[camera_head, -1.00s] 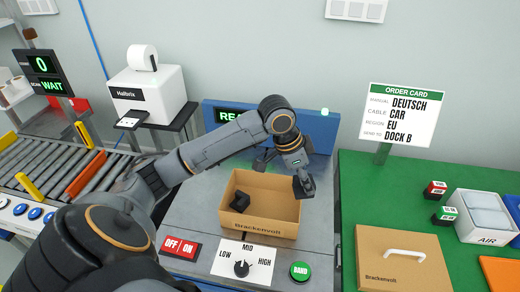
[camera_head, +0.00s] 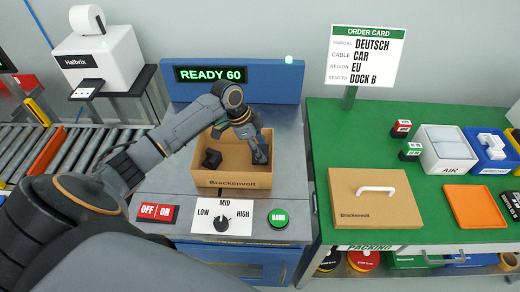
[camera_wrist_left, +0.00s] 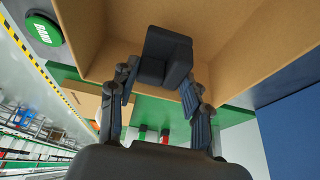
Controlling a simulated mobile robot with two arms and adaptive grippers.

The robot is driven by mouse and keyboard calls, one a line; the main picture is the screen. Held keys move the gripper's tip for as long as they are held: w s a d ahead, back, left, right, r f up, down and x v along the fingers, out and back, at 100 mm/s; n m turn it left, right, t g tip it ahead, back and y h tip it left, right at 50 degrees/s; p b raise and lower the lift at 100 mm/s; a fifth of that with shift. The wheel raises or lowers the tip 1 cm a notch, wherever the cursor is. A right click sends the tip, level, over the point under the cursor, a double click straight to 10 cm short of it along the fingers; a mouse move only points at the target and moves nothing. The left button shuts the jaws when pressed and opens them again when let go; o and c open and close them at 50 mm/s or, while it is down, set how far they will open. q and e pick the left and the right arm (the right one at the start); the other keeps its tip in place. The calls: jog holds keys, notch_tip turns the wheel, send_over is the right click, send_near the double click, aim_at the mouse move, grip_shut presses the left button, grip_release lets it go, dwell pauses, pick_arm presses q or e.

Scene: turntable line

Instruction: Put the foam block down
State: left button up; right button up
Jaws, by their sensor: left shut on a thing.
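My left gripper (camera_head: 260,156) is at the right side of an open cardboard box (camera_head: 235,181) marked Brackenvolt, with its fingers reaching down inside the walls. In the left wrist view the gripper (camera_wrist_left: 161,82) is shut on a dark foam block (camera_wrist_left: 165,58) with a step in its shape. Box walls show behind the block. I cannot tell whether the block touches the box floor. My right gripper is not in view.
The box stands on a grey machine top with an OFF/ON switch (camera_head: 157,213), a dial (camera_head: 222,224) and a green BAND button (camera_head: 278,218) in front. A display (camera_head: 212,74) stands behind. The green table at right holds a handled Brackenvolt lid (camera_head: 374,199) and an orange tray (camera_head: 477,205).

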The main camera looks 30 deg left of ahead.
pick_arm(q)
jog(key=shift+f, duration=0.95)
jog(key=shift+f, duration=0.6)
jog(key=o, duration=0.7)
jog(key=shift+o, duration=0.2)
jog(key=shift+r, duration=0.15)
jog(key=shift+r, duration=0.35)
jog(key=v, duration=1.2)
jog(key=shift+r+b, duration=0.2)
jog(key=shift+b, duration=0.15)
